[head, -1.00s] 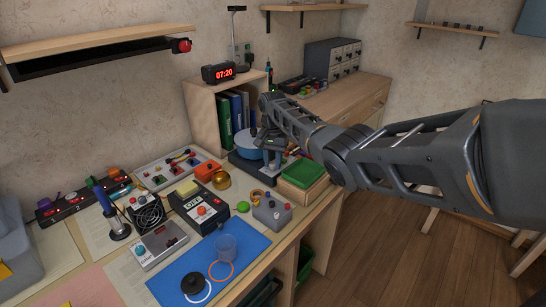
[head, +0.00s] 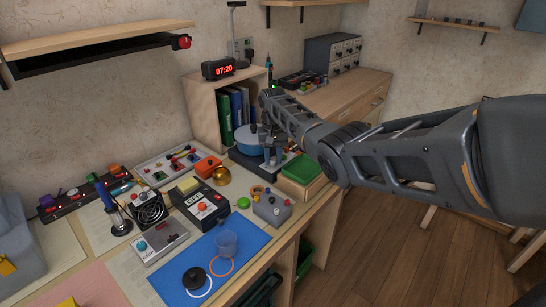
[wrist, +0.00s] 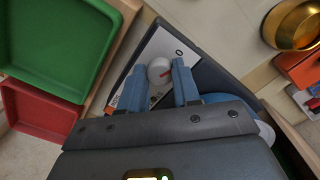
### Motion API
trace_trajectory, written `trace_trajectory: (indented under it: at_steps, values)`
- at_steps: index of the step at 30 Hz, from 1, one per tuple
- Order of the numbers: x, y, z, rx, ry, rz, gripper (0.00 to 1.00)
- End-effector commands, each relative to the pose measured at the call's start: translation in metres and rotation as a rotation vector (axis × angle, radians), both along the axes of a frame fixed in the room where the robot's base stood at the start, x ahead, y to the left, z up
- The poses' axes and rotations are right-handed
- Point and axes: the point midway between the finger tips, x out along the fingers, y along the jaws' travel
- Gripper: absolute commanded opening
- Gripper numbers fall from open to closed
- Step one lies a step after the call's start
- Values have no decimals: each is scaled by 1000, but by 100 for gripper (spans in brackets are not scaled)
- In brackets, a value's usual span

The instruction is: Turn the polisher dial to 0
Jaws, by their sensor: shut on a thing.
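The polisher (head: 247,138), with a blue round disc on a dark base, stands at the back of the bench beside the shelf. A small dark mark shows on the panel near the dial; I cannot read which number the pointer faces.
A green tray (wrist: 57,42) and a red tray (wrist: 40,110) lie beside the polisher. A brass bowl (wrist: 293,23) is on its other side. The wooden shelf (head: 203,112) with binders stands close behind.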

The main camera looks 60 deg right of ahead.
Motion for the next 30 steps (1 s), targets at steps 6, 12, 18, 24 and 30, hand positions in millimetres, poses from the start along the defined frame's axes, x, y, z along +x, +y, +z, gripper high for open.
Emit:
trace_trajectory:
  at_steps: [6,12,18,24,30]
  values:
    - [0,-1,1,-2,-1,1,34]
    - [0,0,1,-1,-1,0,54]
    - [0,0,0,-1,-1,0,57]
    - [1,0,10,-1,-2,0,57]
    - [1,-1,41,-3,-3,0,57]
